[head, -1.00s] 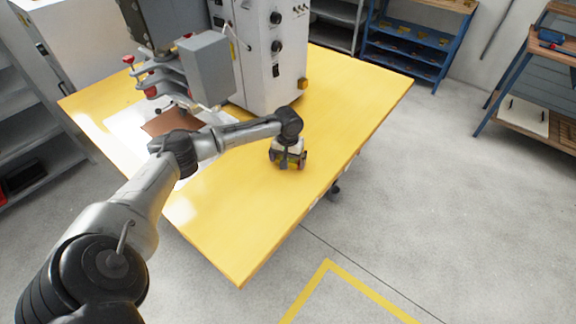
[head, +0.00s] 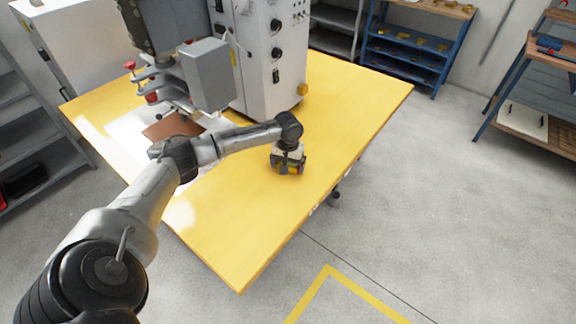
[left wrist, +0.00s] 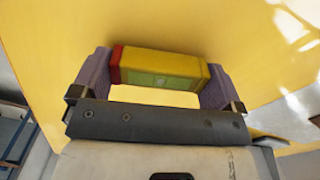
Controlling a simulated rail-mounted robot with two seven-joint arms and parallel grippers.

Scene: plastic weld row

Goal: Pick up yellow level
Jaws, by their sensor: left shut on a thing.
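The yellow level (left wrist: 165,66) has a red end and a pale green window on its side. It shows in the left wrist view between the two fingers of my left gripper (left wrist: 160,80), which is shut on it along its length, a finger at each end. In the head view my left gripper (head: 288,168) is low over the yellow table (head: 345,110), right of the machine's front. The level is mostly hidden there by the gripper. I cannot tell whether the level touches the table. My right gripper is not in view.
A grey and white machine (head: 268,60) stands on the table's back part. A brown sheet (head: 172,127) lies on a white plate near it. The table is clear to the right and front. Blue shelves (head: 410,45) and a workbench (head: 545,75) stand beyond.

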